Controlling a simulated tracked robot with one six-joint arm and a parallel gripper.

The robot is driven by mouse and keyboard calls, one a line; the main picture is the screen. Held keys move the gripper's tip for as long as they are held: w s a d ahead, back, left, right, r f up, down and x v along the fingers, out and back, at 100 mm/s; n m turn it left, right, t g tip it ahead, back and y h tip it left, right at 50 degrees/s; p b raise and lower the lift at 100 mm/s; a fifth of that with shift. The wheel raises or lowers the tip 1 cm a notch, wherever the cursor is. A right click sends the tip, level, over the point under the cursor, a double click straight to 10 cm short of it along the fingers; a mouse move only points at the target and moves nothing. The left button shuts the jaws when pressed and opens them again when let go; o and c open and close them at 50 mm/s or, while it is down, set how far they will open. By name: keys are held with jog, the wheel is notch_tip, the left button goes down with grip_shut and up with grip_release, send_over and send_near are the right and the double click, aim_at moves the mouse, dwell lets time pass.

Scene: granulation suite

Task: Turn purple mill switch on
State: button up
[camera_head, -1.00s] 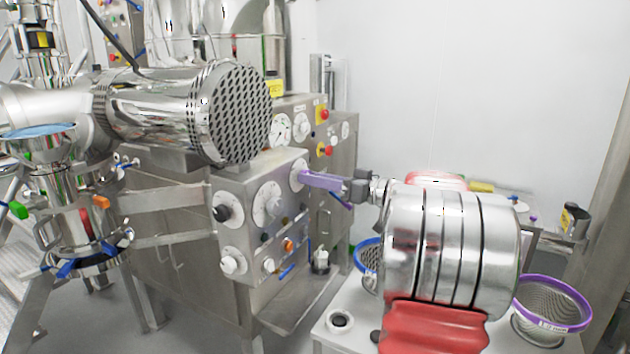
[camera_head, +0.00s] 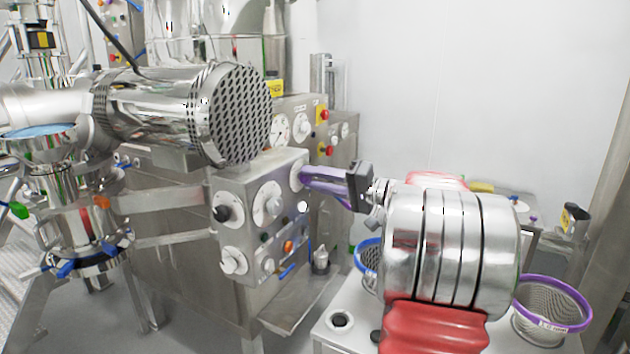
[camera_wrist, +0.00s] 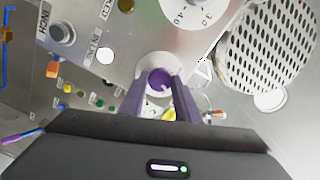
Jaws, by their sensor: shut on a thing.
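The purple mill switch is a small purple knob (camera_wrist: 160,78) on a round white dial plate, seen in the wrist view. In the head view its white plate (camera_head: 296,177) is at the top right of the steel control panel, and the knob itself is hidden by my fingers. My gripper (camera_head: 304,175) reaches the plate from the right with its purple fingers. In the wrist view the fingers of my gripper (camera_wrist: 158,90) lie on either side of the knob, shut on it. Whether the switch is at on cannot be told.
The control panel (camera_head: 232,200) carries other dials and coloured buttons around the switch. A large perforated steel cylinder (camera_head: 232,113) hangs just above and left. A second panel with red buttons (camera_head: 323,114) stands behind. A purple-rimmed sieve (camera_head: 551,282) is at the right.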

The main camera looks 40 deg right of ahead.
jog(key=shift+d+f+m, duration=0.1)
jog(key=shift+d+m, duration=0.05)
jog(key=shift+m, duration=2.15)
jog(key=o, duration=0.7)
jog(key=shift+f, duration=0.1)
jog(key=shift+c, duration=0.2)
jog(key=o, duration=0.4)
jog(key=v, duration=1.3)
jog(key=shift+s, duration=0.4)
